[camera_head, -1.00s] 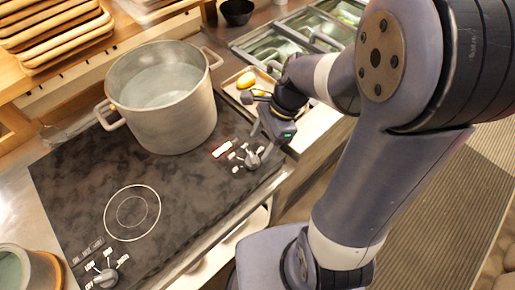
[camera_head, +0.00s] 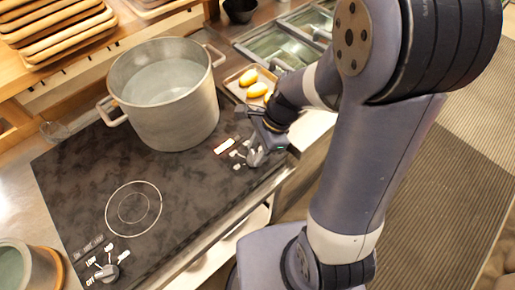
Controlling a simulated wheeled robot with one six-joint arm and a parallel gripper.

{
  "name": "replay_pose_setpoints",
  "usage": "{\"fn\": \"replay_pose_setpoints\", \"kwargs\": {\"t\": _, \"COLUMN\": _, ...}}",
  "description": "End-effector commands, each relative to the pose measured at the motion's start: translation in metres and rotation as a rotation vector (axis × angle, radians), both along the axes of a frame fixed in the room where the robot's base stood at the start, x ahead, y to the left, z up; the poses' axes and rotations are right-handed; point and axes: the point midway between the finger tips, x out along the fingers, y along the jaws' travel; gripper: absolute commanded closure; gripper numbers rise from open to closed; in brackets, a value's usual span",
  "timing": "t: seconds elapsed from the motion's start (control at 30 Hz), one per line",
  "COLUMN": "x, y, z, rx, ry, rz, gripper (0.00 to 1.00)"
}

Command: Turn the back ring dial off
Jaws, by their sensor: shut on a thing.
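The back ring dial (camera_head: 254,159) is a small grey knob with white labels around it, on the dark cooktop right of the pot. My gripper (camera_head: 259,149) is down at this dial and shut on it, with the fingers covering part of it. The dial's exact pointing is hard to make out. A red-and-white lit mark (camera_head: 225,146) shows beside it. A large pot (camera_head: 170,118) of clear liquid stands on the back part of the cooktop and hides the ring under it.
The front dial (camera_head: 107,272) and an empty ring (camera_head: 133,208) lie at the lower left of the cooktop (camera_head: 75,180). A tray (camera_head: 236,92) with yellow items lies behind my gripper. Wooden trays (camera_head: 60,35) are stacked at the upper left. A pan (camera_head: 15,265) stands at lower left.

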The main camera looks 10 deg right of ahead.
Motion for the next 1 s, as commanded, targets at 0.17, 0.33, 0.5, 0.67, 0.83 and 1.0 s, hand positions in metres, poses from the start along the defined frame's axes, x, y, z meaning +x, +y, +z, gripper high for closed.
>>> {"fn": "replay_pose_setpoints", "kwargs": {"t": 0.17, "x": -0.0004, "y": -0.0001, "z": 0.0000, "rx": 0.000, "ry": 0.001, "rz": 0.000, "gripper": 0.80}}
{"fn": "replay_pose_setpoints", "kwargs": {"t": 0.33, "x": -0.0004, "y": 0.0000, "z": 0.0001, "rx": 0.000, "ry": 0.001, "rz": 0.003, "gripper": 0.85}}
{"fn": "replay_pose_setpoints", "kwargs": {"t": 0.5, "x": 0.0000, "y": 0.0001, "z": 0.0002, "rx": 0.001, "ry": 0.003, "rz": 0.033, "gripper": 0.85}}
{"fn": "replay_pose_setpoints", "kwargs": {"t": 0.67, "x": 0.0011, "y": 0.0006, "z": 0.0005, "rx": 0.001, "ry": 0.003, "rz": 0.107, "gripper": 0.85}}
{"fn": "replay_pose_setpoints", "kwargs": {"t": 0.83, "x": 0.0024, "y": 0.0012, "z": 0.0007, "rx": 0.001, "ry": 0.003, "rz": 0.236, "gripper": 0.85}}
{"fn": "replay_pose_setpoints", "kwargs": {"t": 1.0, "x": 0.0037, "y": 0.0022, "z": 0.0007, "rx": 0.001, "ry": 0.003, "rz": 0.397, "gripper": 0.85}}
